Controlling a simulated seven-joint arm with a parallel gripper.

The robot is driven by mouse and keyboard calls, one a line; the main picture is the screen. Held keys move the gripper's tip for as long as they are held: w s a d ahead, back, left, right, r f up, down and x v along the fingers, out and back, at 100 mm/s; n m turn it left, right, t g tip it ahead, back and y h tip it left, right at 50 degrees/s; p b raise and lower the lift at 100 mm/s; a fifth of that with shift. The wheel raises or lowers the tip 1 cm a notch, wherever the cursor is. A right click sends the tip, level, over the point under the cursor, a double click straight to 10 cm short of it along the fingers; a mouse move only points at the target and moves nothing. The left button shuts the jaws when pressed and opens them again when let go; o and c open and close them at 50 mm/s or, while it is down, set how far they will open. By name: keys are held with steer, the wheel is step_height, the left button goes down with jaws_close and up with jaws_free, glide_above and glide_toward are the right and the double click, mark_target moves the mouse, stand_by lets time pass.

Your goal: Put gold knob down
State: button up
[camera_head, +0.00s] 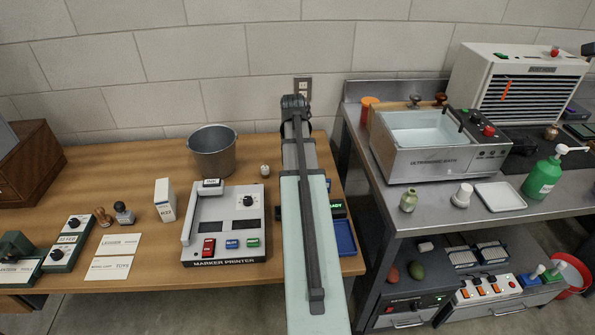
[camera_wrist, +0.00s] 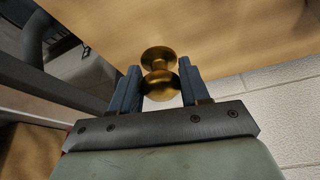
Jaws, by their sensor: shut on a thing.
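In the wrist view, a shiny gold knob (camera_wrist: 159,82) with two rounded ends and a narrower waist sits between the two blue fingers of my gripper (camera_wrist: 160,72). The fingers are shut on it, and one rounded end stands out past the fingertips. A brown wood surface fills the background beyond it. I cannot tell the gap between knob and wood. In the head view, my arm reaches over the wooden table (camera_head: 140,160) toward the back wall. It hides the fingers and the gold knob there.
A marker printer (camera_head: 222,225) and a metal bucket (camera_head: 212,150) stand left of my arm. A small pale knob-like thing (camera_head: 264,170) is beside the bucket. A blue tray (camera_head: 345,237) is right of my arm. The metal bench (camera_head: 435,205) holds an ultrasonic bath (camera_head: 440,150).

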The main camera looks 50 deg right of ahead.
steer(key=shift+w+d, duration=0.3)
steer(key=shift+d, duration=0.05)
steer(key=shift+f, duration=4.85)
steer(key=o, duration=1.2)
steer(key=shift+f, duration=0.15)
steer(key=v, duration=1.2)
